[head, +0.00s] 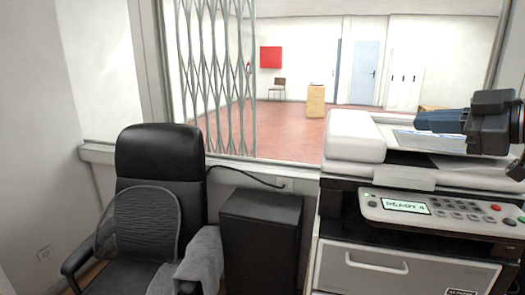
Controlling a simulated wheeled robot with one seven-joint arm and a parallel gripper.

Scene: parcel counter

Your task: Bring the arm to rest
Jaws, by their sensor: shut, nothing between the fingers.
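My gripper (417,121) shows at the right in the head view, in front of the copier's top. Its dark blue fingers point left and are shut with nothing held. The black wrist part behind it reaches to the right picture edge, and the rest of my arm is out of view. How high the gripper is above the copier is hard to tell.
A copier (360,265) with a lit control panel (440,212) fills the right. A black office chair (160,170) with a grey cloth (203,262) stands left, beside a black cabinet (260,240). Behind are a window ledge and folding lattice (215,80).

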